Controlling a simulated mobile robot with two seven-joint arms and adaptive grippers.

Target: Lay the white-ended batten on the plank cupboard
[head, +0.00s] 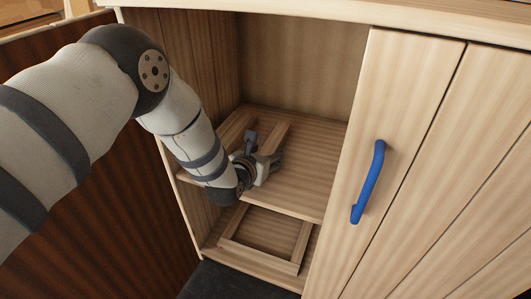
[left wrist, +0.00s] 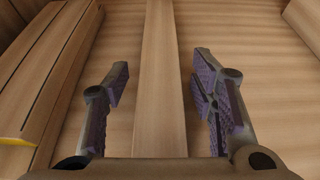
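The plank cupboard (head: 330,195) stands open at its left bay, with battens lying on its middle shelf. My left gripper (head: 264,160) reaches into the bay, low over this shelf. In the left wrist view its fingers (left wrist: 163,90) are spread, with a plain wooden batten (left wrist: 162,60) running between them and gaps on both sides. This batten also shows in the head view (head: 274,136). No white end shows on it; its near end is hidden by the gripper. Another batten (left wrist: 50,70), with a yellow patch at its near end, lies left of the fingers. My right gripper is out of view.
A door (head: 415,120) with a blue handle (head: 370,182) closes the bay to the right. A wooden frame (head: 263,258) lies in the compartment below the shelf. A dark brown panel (head: 120,220) stands left of the opening. The cupboard's top edge (head: 400,18) overhangs the bay.

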